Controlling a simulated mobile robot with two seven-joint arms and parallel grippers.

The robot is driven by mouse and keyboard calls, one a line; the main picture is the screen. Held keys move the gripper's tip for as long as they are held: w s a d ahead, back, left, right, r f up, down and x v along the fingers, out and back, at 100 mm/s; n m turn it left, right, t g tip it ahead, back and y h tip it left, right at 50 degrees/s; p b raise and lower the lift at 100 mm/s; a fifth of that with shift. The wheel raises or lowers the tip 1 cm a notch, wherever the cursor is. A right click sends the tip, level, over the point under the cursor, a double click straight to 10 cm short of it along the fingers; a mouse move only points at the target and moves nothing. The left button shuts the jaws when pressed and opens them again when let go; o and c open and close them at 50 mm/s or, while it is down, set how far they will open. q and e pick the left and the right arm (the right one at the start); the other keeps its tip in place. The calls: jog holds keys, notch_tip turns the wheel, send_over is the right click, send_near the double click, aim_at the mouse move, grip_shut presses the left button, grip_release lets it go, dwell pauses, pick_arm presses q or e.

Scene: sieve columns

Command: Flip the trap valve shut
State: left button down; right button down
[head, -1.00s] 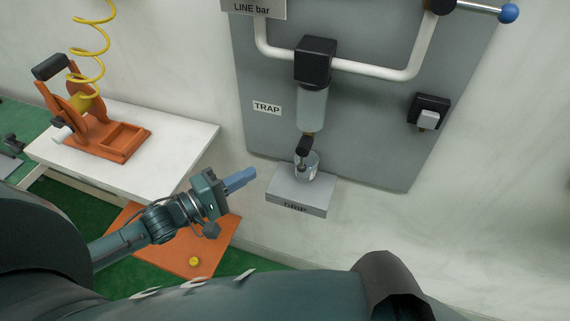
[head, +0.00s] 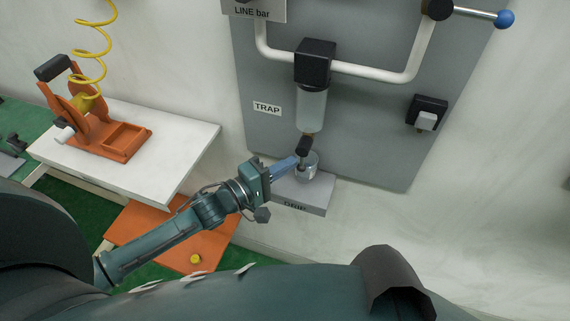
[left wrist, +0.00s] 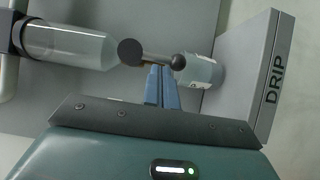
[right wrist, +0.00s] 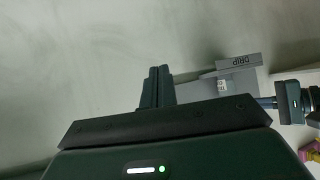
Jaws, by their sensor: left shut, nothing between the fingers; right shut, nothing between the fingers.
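The trap (head: 312,108) is a clear bowl under a black block on the grey panel, beside a TRAP label. Its valve (head: 304,148) is a dark lever below the bowl, ending in a small ball. In the left wrist view the valve lever (left wrist: 150,55) runs from a round black hub to the ball. My left gripper (head: 296,161) is shut and empty, its blue fingertips (left wrist: 162,72) right at the lever; I cannot tell whether they touch it. My right gripper (right wrist: 160,72) is shut and empty, pointing at the wall, away from the valve.
A clear cup (head: 312,168) stands on the grey DRIP shelf (head: 312,198) under the valve, close to my left fingertips. A white pipe (head: 385,71) and a blue-knobbed handle (head: 505,18) are above. A white table (head: 190,140) with an orange device (head: 100,130) is at left.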

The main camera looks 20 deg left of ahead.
pick_arm(q)
jog(key=shift+f, duration=0.1)
pick_arm(e)
jog(key=shift+a+f, duration=0.1)
jog(key=shift+f, duration=0.05)
pick_arm(q)
jog(key=shift+d+n+b, duration=0.15)
jog(key=shift+n+b, duration=0.2)
jog(key=shift+n, duration=0.15)
pick_arm(e)
jog(key=shift+w+a+r, duration=0.2)
jog(key=shift+w+r, duration=0.05)
jog(key=shift+w, duration=0.05)
